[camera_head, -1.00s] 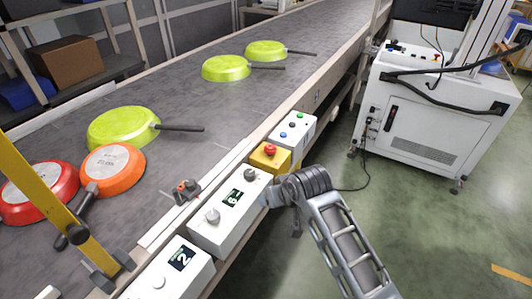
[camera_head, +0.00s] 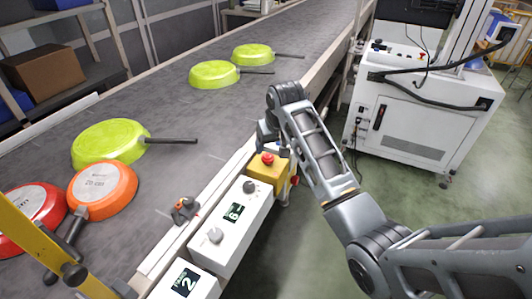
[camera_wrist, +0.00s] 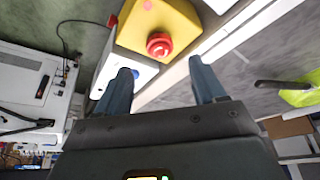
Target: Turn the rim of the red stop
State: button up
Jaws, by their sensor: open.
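The red stop (camera_head: 267,159) is a round red knob on top of a yellow box (camera_head: 277,175) fixed beside the conveyor. In the wrist view the red stop (camera_wrist: 159,45) shows upper centre on the yellow box (camera_wrist: 185,22). My gripper (camera_wrist: 162,80) is open and empty there, its two fingers spread below the red stop in the picture and apart from it. In the head view my gripper (camera_head: 265,135) is partly hidden by the arm and sits just above and behind the yellow box.
White control boxes with knobs and displays (camera_head: 236,222) line the conveyor edge (camera_head: 205,205). Green, orange (camera_head: 102,190) and red pans lie on the belt. A small clamp-like part (camera_head: 185,211) sits at the near edge. A white cabinet (camera_head: 420,120) stands right, with open floor before it.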

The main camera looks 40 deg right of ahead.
aim_at(268, 157)
jog(key=x, duration=0.6)
jog(key=shift+w+d+f, duration=0.1)
jog(key=shift+w+f, duration=0.05)
jog(key=shift+f, duration=0.15)
jog(key=c, duration=1.1)
